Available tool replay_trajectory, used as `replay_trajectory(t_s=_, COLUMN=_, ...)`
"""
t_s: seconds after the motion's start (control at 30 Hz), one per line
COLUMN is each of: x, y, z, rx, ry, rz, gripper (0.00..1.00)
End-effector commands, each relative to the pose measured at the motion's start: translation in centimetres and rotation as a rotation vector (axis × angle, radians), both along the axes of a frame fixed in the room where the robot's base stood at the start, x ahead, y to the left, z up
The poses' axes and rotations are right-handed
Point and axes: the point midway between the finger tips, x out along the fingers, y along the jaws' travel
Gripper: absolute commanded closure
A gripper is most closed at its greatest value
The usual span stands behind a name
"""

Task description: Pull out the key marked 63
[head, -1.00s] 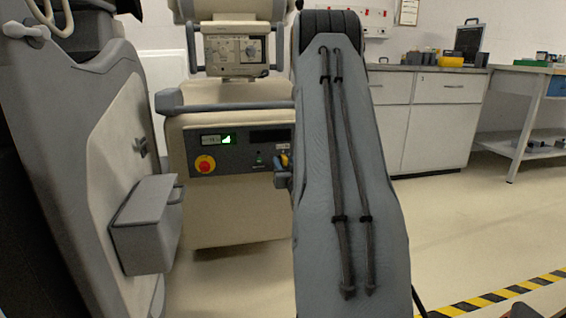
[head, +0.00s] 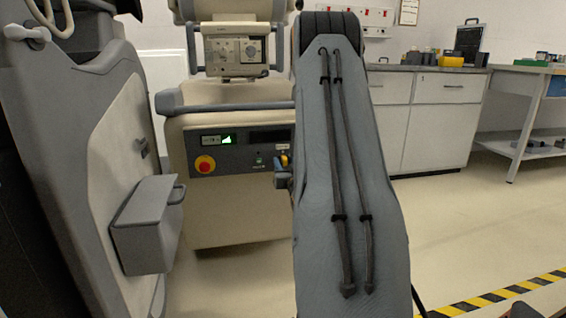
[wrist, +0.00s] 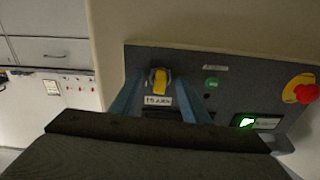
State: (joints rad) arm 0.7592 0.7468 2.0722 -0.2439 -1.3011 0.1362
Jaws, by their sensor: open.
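A yellow key (wrist: 160,82) sits in the dark control panel of the beige cart, with a small white label beside it that is too blurred to read. In the head view the key (head: 285,160) shows only in part, at the left edge of my arm. My gripper (wrist: 159,92) is open, its two blue fingers one on each side of the key in the wrist view. I cannot tell whether either finger touches it. In the head view my gripper (head: 283,178) is mostly hidden behind my arm.
The cart's panel (head: 232,167) also carries a red knob on yellow (head: 205,165), a lit green display (head: 228,139) and a green button (wrist: 211,82). A grey bar handle (head: 230,107) runs above the panel. A grey machine with a box (head: 148,225) stands close at left.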

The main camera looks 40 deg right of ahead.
Motion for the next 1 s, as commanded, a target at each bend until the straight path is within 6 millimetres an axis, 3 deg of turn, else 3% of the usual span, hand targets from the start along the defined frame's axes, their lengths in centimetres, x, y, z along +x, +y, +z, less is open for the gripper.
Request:
replay_trajectory(t_s=0.6, x=0.0, y=0.0, z=0.01, rx=0.0, ry=0.0, rz=0.0, gripper=0.58)
replay_trajectory(t_s=0.87, x=0.0, y=0.0, z=0.02, rx=0.0, ry=0.0, rz=0.0, gripper=1.0)
replay_trajectory(t_s=1.0, x=-0.01, y=-0.01, z=0.02, rx=0.0, ry=0.0, rz=0.0, gripper=1.0)
